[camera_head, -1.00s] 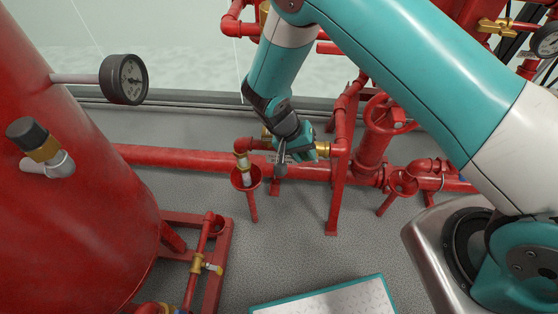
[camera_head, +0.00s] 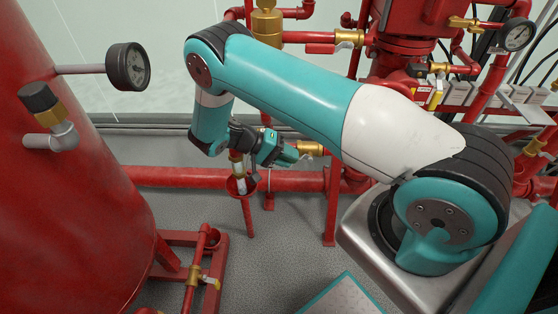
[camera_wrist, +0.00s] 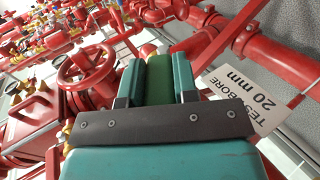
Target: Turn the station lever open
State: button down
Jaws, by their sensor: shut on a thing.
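My gripper (camera_head: 291,156) is beside a brass valve (camera_head: 311,148) on the red pipework in the head view. In the wrist view, my gripper's two teal fingers (camera_wrist: 156,68) are shut on a green bar (camera_wrist: 155,84), which looks like the lever's handle. The fingers hide most of the handle, and its joint to the valve is not clear. How far the lever is turned cannot be told.
A red funnel on a stand (camera_head: 242,186) is just below my wrist. A red tank (camera_head: 60,200) fills the left, with a gauge (camera_head: 128,67). Grey floor is open in front.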

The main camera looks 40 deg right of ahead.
dwell(0.3)
jog(key=c, duration=0.9)
grip_release()
jog(key=shift+b+v, duration=0.35)
jog(key=shift+v, duration=3.4)
